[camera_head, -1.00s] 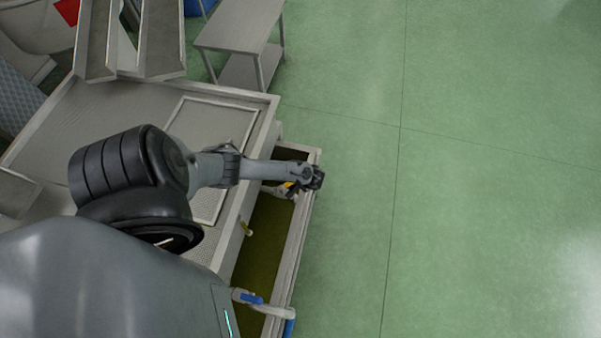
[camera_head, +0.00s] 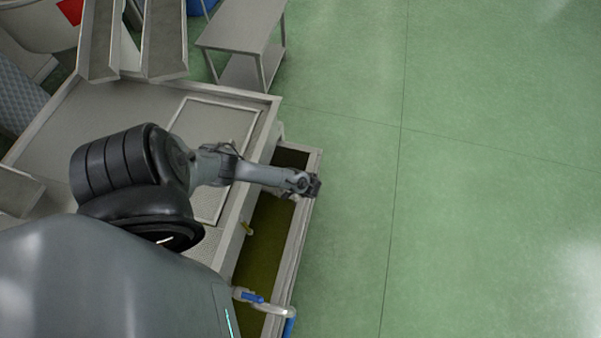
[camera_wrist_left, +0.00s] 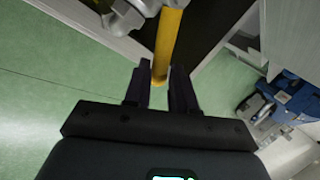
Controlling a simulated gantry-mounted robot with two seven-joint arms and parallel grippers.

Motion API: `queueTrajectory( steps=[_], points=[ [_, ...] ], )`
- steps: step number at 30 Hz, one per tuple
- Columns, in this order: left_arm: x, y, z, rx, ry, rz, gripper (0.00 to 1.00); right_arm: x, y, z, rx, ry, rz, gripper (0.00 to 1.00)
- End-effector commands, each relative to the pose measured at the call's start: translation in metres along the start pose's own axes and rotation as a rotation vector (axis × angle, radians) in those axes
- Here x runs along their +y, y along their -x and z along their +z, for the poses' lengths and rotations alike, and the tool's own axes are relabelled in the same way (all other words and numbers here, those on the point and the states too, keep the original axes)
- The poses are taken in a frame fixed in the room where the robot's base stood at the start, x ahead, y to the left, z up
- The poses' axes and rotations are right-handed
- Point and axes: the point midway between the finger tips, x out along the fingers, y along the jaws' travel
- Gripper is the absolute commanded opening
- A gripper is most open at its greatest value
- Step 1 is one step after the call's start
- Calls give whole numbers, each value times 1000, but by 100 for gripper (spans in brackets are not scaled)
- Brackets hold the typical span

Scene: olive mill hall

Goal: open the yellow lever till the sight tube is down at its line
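The yellow lever (camera_wrist_left: 168,45) shows in the left wrist view as a straight bar. It runs down from a metal valve fitting (camera_wrist_left: 130,14) and ends between the two fingers of my left gripper (camera_wrist_left: 162,80). The fingers stand apart on both sides of the bar, with very little gap; whether they press on it is unclear. In the head view, my left gripper (camera_head: 313,186) is over the outer rim of the long trough, and it hides the lever there. I cannot make out the sight tube or its line in either view. My right gripper is in neither view.
The trough (camera_head: 301,225) holds dark greenish liquid (camera_head: 262,235) beside the metal table (camera_head: 125,105). A blue-handled valve (camera_head: 252,297) and a pale pipe (camera_head: 270,309) are at its near end. A grey side table (camera_head: 240,25) stands behind. The green floor at right is clear.

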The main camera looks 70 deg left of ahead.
Motion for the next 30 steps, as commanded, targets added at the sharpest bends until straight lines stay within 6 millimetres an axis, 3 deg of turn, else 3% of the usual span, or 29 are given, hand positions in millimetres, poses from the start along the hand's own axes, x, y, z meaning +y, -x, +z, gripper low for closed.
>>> queueTrajectory(
  steps=[1,4,17,30],
  points=[
    [0,0,0,-1,0,0,32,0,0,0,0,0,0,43],
    [0,0,0,0,0,0,45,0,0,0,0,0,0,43],
    [0,8,0,1,0,2,45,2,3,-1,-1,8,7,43],
    [0,73,0,1,0,2,45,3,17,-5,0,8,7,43]
  ],
)
